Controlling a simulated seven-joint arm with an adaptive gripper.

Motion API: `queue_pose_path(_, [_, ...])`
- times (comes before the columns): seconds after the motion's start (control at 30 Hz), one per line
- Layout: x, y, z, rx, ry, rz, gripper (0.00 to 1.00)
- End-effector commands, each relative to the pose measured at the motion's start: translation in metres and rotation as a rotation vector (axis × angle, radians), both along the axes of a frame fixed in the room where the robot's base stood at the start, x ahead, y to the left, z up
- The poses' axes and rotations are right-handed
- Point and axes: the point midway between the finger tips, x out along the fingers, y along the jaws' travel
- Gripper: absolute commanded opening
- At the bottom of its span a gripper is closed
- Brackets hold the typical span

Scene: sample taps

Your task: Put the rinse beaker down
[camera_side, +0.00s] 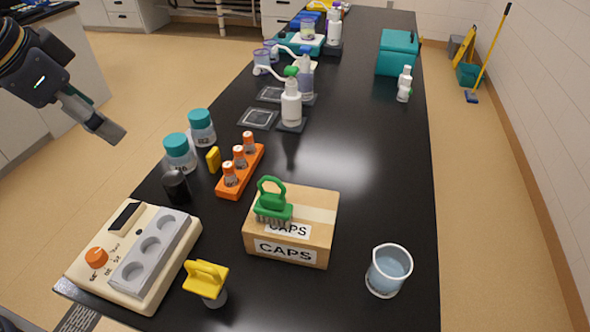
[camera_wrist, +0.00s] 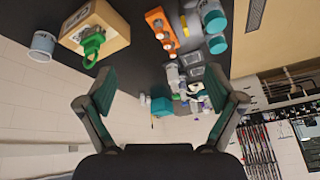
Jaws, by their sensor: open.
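The rinse beaker (camera_side: 389,270) is a clear beaker with bluish liquid. It stands upright on the black bench at the front right, to the right of the cardboard box. It also shows at the upper left of the wrist view (camera_wrist: 42,44). My gripper (camera_side: 112,133) is at the upper left of the side view, off the bench's left side and far from the beaker. In the wrist view my gripper (camera_wrist: 162,100) has its two fingers wide apart with nothing between them.
A CAPS box (camera_side: 318,215) with a green brush (camera_side: 272,207) on it stands left of the beaker. An orange rack (camera_side: 240,172), a dry-block heater (camera_side: 130,255) and a yellow-handled item (camera_side: 206,282) lie further left. The bench's right side behind the beaker is clear.

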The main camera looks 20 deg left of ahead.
Motion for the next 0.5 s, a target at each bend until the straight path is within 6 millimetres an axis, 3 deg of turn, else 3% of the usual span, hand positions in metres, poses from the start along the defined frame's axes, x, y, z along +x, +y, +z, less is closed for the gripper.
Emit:
queue_pose_path(0.03, [-0.023,0.027,0.000,-0.016,-0.015,0.089,0.92])
queue_pose_path(0.1, [-0.050,0.053,-0.007,-0.040,-0.022,0.195,0.92])
queue_pose_path(0.2, [-0.081,0.075,-0.019,-0.072,-0.030,0.306,0.92])
queue_pose_path(0.33, [-0.101,0.087,-0.030,-0.097,-0.034,0.382,0.92])
queue_pose_path(0.5, [-0.106,0.089,-0.033,-0.102,-0.033,0.398,0.92])
